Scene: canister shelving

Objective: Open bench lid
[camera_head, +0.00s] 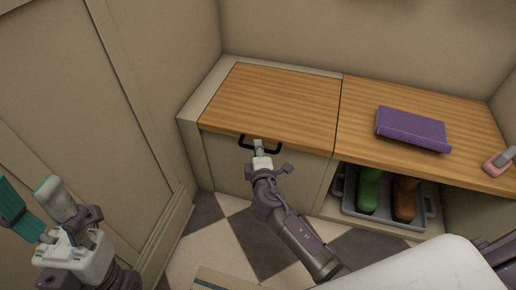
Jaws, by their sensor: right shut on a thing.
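The bench lid (275,95) is the left wooden panel of the bench top. It lies flat, level with the panel to its right. A black handle (243,142) sits at its front edge. My right gripper (259,144) reaches in from below and is shut on the middle of the handle, hiding part of it.
A purple folded item (412,128) lies on the right wooden panel (365,100). A pink and grey object (499,160) sits near its right end. Below, a grey tray (386,216) holds green and brown boots (369,190). A panelled wall (120,110) stands close on the left.

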